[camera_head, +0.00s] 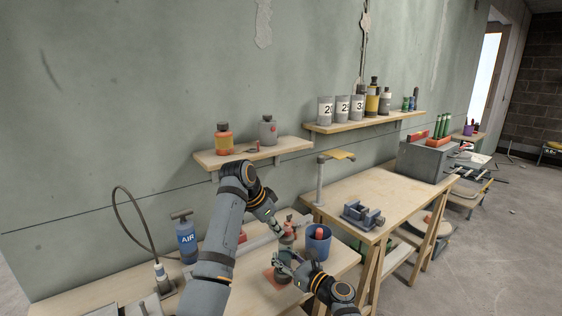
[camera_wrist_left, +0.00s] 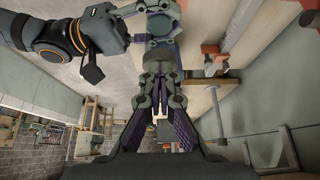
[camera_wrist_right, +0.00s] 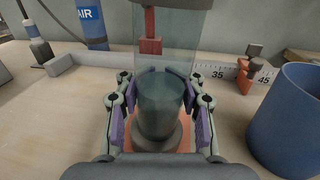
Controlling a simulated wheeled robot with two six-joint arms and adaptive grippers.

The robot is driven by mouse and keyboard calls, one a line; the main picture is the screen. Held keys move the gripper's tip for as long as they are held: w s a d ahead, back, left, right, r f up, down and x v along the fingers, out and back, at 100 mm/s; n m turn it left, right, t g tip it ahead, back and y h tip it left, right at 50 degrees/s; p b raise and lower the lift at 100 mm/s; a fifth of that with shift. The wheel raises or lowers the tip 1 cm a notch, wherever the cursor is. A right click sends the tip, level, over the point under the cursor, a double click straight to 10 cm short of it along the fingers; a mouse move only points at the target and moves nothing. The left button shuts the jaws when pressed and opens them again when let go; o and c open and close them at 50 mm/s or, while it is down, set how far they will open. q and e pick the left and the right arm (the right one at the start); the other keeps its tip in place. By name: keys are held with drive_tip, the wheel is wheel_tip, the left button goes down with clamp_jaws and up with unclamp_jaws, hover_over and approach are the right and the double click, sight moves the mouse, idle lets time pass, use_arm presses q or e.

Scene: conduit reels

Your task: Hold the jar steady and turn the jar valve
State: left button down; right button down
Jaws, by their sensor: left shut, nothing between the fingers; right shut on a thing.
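The jar (camera_wrist_right: 165,60) is a clear cylinder with a dark grey base, seen close up in the right wrist view. It stands upright over an orange-red mat (camera_wrist_right: 190,145). My right gripper (camera_wrist_right: 163,85) is shut around its lower part; it also shows low in the head view (camera_head: 281,262). My left gripper (camera_head: 281,228) is shut and empty, close above the jar in the head view; its closed fingers show in the left wrist view (camera_wrist_left: 160,100). A small red part (camera_head: 289,220) shows beside the left fingertips. I cannot tell whether they touch it, and the valve is not clear.
A blue cup (camera_head: 318,242) with a red item stands right of the jar. A blue AIR pump (camera_head: 186,240) with a hose stands left. A ruler strip (camera_wrist_right: 226,70) runs behind. A shelf with an orange jar (camera_head: 224,140) is above. Another bench (camera_head: 385,193) is to the right.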

drive_tip(key=shift+a, duration=0.1)
use_arm(q)
wheel_tip(320, 180, up, 6)
drive_tip(key=shift+s+a, duration=0.25)
drive_tip(key=shift+a, duration=0.05)
idle(0.4)
use_arm(e)
drive_tip(key=c, duration=0.7)
unclamp_jaws()
drive_tip(key=shift+c, duration=0.2)
